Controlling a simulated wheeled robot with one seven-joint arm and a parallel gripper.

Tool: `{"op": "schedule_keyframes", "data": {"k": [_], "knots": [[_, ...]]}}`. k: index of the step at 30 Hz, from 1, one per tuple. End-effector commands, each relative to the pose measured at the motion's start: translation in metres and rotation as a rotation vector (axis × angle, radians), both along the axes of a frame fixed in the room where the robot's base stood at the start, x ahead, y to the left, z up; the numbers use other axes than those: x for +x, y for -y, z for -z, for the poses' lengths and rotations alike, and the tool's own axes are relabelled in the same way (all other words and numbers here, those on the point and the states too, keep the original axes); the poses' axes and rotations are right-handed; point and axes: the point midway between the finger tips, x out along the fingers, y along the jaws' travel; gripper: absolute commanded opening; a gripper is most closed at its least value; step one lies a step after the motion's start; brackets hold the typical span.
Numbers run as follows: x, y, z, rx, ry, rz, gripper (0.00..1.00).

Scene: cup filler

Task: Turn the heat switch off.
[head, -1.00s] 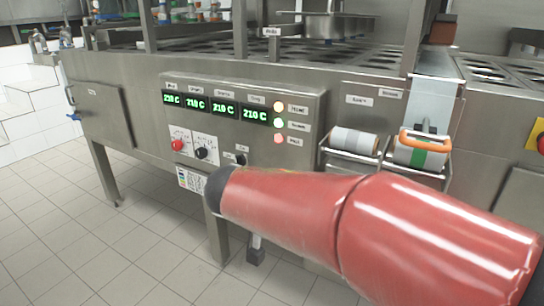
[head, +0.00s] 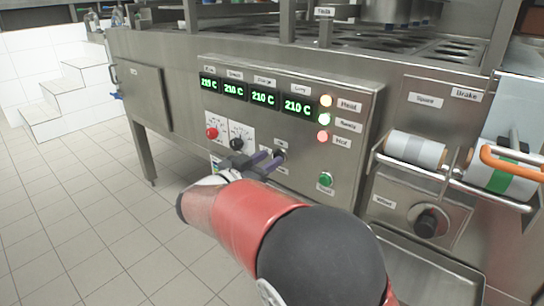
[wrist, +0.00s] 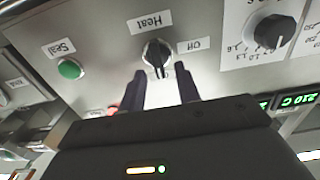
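The heat switch is a black knob (wrist: 157,52) on the steel control panel, between the upside-down labels "Heat" (wrist: 150,22) and "Off" (wrist: 193,43) in the wrist view. Its grip bar runs roughly up and down in that view; which mark it points to I cannot tell for sure. My gripper (wrist: 161,70) is open, with one dark finger to each side of the knob's lower part, empty. Whether the fingers touch the knob is unclear. In the head view, my gripper (head: 268,160) reaches the panel by the small dark knob (head: 280,154).
The panel also has a green button (head: 326,180), a red knob (head: 211,132), another black knob (head: 237,143), green temperature displays (head: 264,98) and lit lamps (head: 324,118). Film rolls (head: 415,150) sit on a rack to the right. The tiled floor (head: 85,220) at left is clear.

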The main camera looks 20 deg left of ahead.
Motion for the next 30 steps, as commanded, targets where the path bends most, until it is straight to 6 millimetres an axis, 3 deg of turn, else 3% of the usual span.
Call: {"op": "schedule_keyframes", "data": {"k": [4,13,21,30], "knots": [[0.013,0.006,0.0,-0.002,-0.001,0.002,0.33],[0.016,0.007,0.001,-0.001,-0.002,0.0,0.33],[0.016,0.007,0.001,-0.001,-0.002,0.0,0.0],[0.016,0.007,0.001,-0.013,-0.007,0.0,0.0]]}}
